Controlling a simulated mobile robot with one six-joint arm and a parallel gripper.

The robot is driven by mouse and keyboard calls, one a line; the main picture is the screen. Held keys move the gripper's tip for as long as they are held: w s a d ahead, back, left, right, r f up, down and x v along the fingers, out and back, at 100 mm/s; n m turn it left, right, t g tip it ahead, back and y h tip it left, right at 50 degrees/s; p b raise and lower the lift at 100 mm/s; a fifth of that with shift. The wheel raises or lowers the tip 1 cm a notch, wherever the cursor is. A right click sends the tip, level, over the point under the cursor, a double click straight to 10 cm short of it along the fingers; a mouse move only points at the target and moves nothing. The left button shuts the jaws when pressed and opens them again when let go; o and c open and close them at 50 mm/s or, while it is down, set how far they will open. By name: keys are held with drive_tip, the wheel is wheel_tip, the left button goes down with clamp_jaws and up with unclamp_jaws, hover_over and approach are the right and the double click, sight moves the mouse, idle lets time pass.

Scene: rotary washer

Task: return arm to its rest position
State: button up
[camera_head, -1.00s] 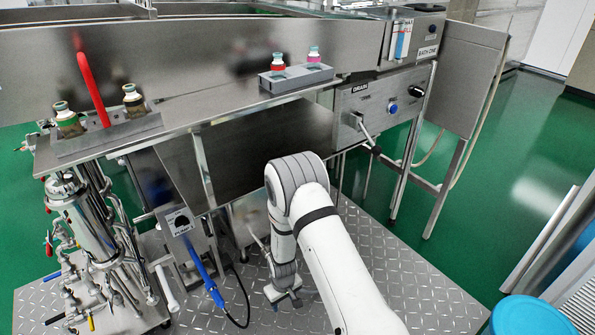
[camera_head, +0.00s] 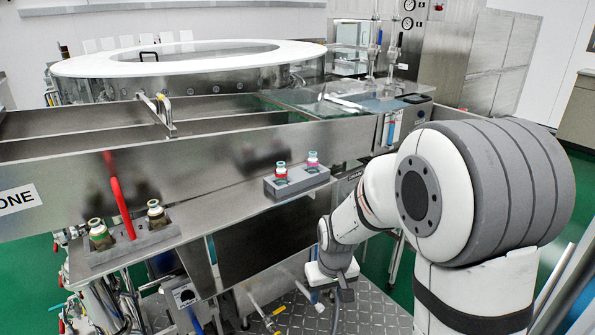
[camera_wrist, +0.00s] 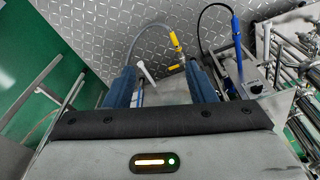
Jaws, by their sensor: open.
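My arm reaches in from the right in the head view, with its large grey-ringed joint high and close to the camera. The forearm slants down and left to the wrist. My gripper (camera_head: 322,294) hangs below the wrist, in front of the metal bench and above the tread-plate floor. In the wrist view, the two blue fingers of my gripper (camera_wrist: 163,82) stand well apart with nothing held between them. A white lever (camera_wrist: 146,72) and a yellow-ended grey hose (camera_wrist: 133,44) show beyond the fingers. Their distance from the fingertips is unclear.
A rotary washer with a white ring (camera_head: 95,66) stands behind. Tread-plate floor (camera_head: 372,310) shows below.

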drive_tip(key=s+d+r+m+p, duration=0.1)
drive_tip(key=s+d+r+p, duration=0.1)
drive_tip(key=s+r, duration=0.3)
drive_tip(key=s+d+r+m+p, duration=0.1)
drive_tip(key=s+d+r+p, duration=0.2)
drive_tip(key=s+r, duration=0.3)
drive_tip(key=s+d+r+m+t+p, duration=0.1)
drive_tip(key=s+d+r+p, duration=0.2)
drive_tip(key=r, duration=0.9)
drive_tip(key=s+p, duration=0.1)
drive_tip(key=s, duration=0.2)
drive_tip(key=shift+r, duration=0.35)
